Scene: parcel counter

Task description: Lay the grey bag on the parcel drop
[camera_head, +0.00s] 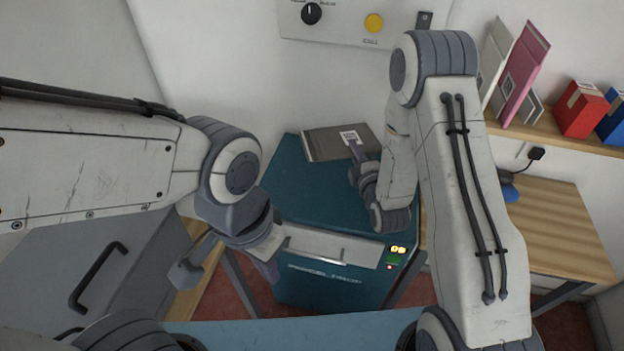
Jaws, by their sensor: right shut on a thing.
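The grey bag (322,145) is a flat, dark grey-brown packet with a white label. It is at the back edge of the teal parcel drop (310,190), over its top; I cannot tell whether it rests fully on the surface. My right gripper (357,150) is shut on the bag's right part, by the label; its fingers are partly hidden by my wrist. My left gripper (228,272) is open and empty, in front of and left of the parcel drop, with its fingers spread apart.
A wooden shelf (570,146) at the right holds a pink parcel (524,72), a red box (580,108) and a blue box (613,122). A wooden table (555,225) stands below it. A wall panel (345,25) with a knob and yellow button is behind. A grey cabinet (60,265) is at left.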

